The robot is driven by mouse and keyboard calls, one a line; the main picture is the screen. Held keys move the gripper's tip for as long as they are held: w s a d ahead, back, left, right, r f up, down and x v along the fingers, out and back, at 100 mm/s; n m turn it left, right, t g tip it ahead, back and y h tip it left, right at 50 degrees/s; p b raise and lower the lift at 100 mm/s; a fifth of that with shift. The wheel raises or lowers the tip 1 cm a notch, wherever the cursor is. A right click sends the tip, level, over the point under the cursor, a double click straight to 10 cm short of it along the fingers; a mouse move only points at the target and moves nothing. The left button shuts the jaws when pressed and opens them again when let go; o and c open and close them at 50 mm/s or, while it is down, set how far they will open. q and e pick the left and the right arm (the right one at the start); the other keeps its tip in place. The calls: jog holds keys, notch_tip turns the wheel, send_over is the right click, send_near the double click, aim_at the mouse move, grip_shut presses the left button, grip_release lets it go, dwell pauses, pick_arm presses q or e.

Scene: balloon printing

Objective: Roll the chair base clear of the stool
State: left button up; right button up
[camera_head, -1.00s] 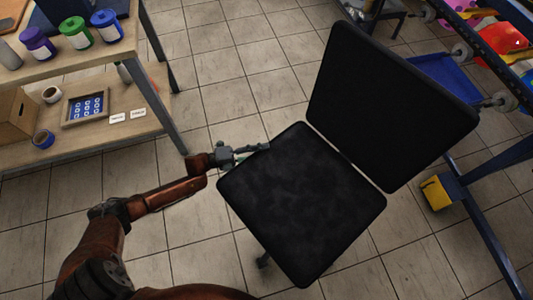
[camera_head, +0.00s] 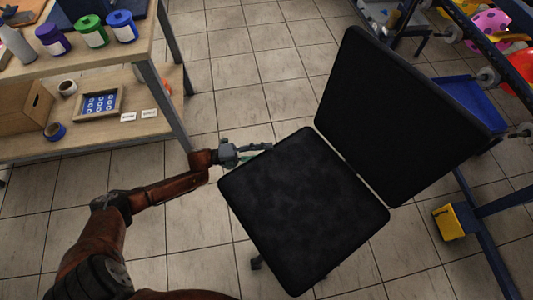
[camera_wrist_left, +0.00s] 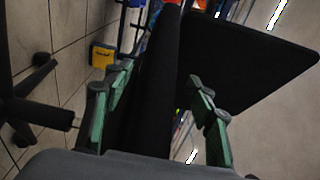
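The black office chair has a square seat (camera_head: 303,210) and a tilted backrest (camera_head: 400,115) in the middle of the head view. Base legs with casters (camera_wrist_left: 35,85) show at the left of the left wrist view. My left gripper (camera_head: 262,148) is at the seat's upper-left edge. I cannot make out a stool. My right gripper is out of view.
A wooden workbench (camera_head: 110,60) with lidded jars and a lower shelf (camera_head: 165,120) stands at left. A blue metal rack (camera_head: 470,205) with a yellow box (camera_head: 448,222) stands close right of the chair. Tiled floor is open between bench and chair.

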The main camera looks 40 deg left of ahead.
pick_arm(q)
jog(key=o, duration=0.3)
jog(key=shift+s+d, duration=0.1)
jog(key=shift+d, duration=0.3)
jog(key=shift+o, duration=0.2)
jog(key=shift+s+f, duration=0.1)
jog(key=v, duration=0.8)
